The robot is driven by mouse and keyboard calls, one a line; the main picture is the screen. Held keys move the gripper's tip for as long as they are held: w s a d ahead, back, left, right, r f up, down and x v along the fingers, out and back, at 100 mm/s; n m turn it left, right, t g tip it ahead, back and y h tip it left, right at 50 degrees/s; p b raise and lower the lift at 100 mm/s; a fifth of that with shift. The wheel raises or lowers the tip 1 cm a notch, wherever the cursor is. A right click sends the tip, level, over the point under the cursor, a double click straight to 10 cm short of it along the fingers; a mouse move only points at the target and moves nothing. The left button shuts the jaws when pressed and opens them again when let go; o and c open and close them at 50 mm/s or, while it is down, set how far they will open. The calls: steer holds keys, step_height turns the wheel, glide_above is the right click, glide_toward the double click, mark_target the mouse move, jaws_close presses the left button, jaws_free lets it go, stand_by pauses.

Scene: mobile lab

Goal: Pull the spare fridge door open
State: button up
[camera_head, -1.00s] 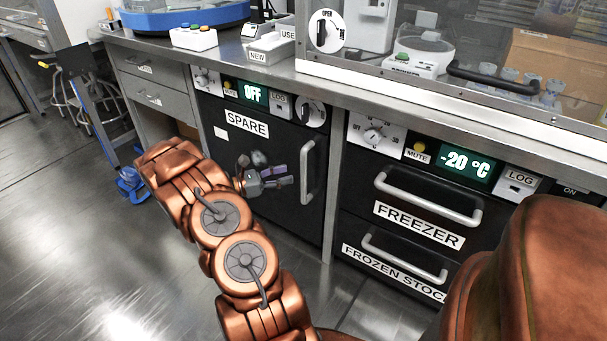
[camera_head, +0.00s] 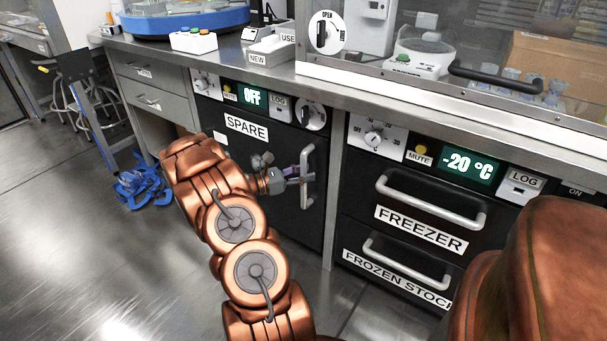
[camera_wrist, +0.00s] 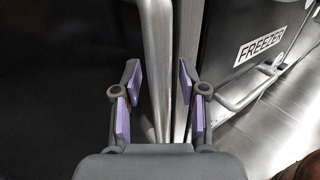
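The spare fridge door (camera_head: 232,150) is a dark panel labelled SPARE under the counter, and it looks closed. Its vertical silver handle (camera_head: 308,170) is on the door's right side. My gripper (camera_head: 301,177) is at the handle, coming from the left. In the wrist view my gripper (camera_wrist: 160,95) is open, with one purple-padded finger on each side of the handle (camera_wrist: 158,60). A gap shows between the left pad and the handle. The right finger overlaps the silver frame beside the door in that view, and I cannot tell whether it touches anything.
The freezer drawers (camera_head: 361,200) with protruding handles are just right of the spare door. The metal counter edge (camera_head: 265,88) runs above. A blue heap (camera_head: 143,184) lies on the floor at the left. The floor (camera_head: 80,255) in front is mostly clear.

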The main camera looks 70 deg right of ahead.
jaws_close()
steer(key=shift+a, duration=0.15)
stand_by(0.4)
